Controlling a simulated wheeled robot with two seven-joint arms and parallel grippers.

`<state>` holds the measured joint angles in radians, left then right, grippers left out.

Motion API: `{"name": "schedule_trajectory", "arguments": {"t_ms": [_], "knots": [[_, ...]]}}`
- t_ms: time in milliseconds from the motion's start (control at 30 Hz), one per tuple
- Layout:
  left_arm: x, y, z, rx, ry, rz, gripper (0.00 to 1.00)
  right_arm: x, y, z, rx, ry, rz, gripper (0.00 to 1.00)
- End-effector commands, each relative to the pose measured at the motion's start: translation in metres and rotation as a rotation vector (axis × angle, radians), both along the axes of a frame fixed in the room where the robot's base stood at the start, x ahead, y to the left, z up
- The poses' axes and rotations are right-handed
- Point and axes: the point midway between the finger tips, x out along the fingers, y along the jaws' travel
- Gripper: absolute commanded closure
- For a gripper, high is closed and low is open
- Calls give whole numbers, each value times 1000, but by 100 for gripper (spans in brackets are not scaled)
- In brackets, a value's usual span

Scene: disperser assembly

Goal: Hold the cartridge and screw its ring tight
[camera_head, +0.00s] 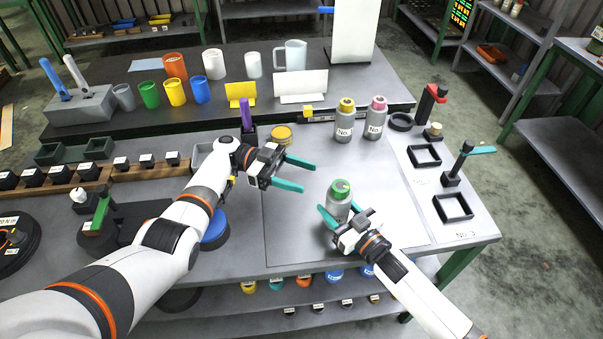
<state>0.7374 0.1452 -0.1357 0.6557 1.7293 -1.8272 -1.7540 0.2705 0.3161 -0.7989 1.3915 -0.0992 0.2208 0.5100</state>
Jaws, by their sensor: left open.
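The grey cartridge with a green ring (340,188) on top stands upright at the front middle of the table. My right gripper (340,214) is around its body from the front, with teal fingers against its sides; the far finger is mostly hidden. My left gripper (296,174) is open and empty, up and to the left of the cartridge, its two teal fingers spread and pointing right. It is apart from the green ring. Two similar grey cartridges stand farther back, one with a yellow ring (346,104) and one with a pink ring (378,103).
Square black frames (453,208) and small stands line the table's right side. Colored cups (175,92) and a clear pitcher (291,56) stand at the back. A purple-handled tool (246,114) is behind my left gripper. The grey mat (295,235) is mostly clear.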

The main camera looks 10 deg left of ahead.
Motion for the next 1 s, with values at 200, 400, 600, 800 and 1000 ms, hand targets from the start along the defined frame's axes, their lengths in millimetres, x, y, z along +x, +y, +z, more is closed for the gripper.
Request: {"name": "schedule_trajectory", "arguments": {"t_ms": [200, 400, 600, 800, 1000], "knots": [[0, 0, 0, 0, 0, 0, 42, -1, 0, -1, 1, 2, 1, 25], [0, 0, 0, 0, 0, 0, 42, 0, 0, 0, 0, 1, 0, 21], [0, 0, 0, 0, 0, 0, 42, -4, -4, -1, 1, 1, 0, 21], [0, 0, 0, 0, 0, 0, 42, -29, -29, -2, -1, 3, 0, 21], [0, 0, 0, 0, 0, 0, 42, -60, -59, -2, -2, 4, 0, 21]]}}
